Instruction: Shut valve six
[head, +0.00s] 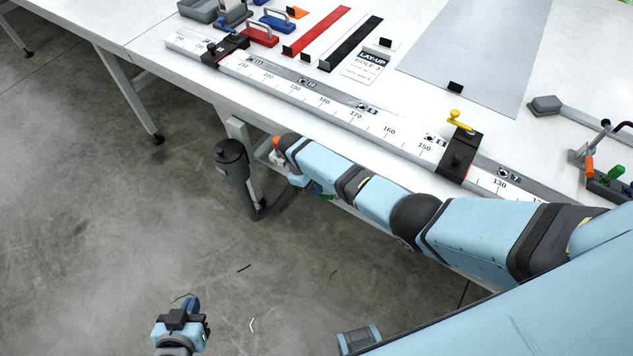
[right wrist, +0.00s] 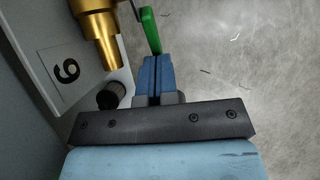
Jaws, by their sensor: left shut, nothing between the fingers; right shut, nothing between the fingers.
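In the right wrist view a brass valve body (right wrist: 101,35) has a green lever handle (right wrist: 149,30) beside it. A sideways label (right wrist: 67,68) beside the valve carries one digit, a 6 or a 9 by its shape. My right gripper (right wrist: 153,58) is shut and empty, its blue fingertips at the handle's lower end; I cannot tell whether they touch. In the head view this gripper (head: 314,188) is small and partly hidden below the table edge, with a bit of green (head: 328,197) beside it. My left gripper (head: 188,304) is shut and empty, low over the floor, far from the valve.
The white table (head: 420,95) with a long ruler rail (head: 310,95) lies just beyond my right arm. A dark cylinder with a hose (head: 232,160) hangs by the table leg. A black knob (right wrist: 111,95) sits near the valve. The floor (head: 90,220) at left is mostly clear.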

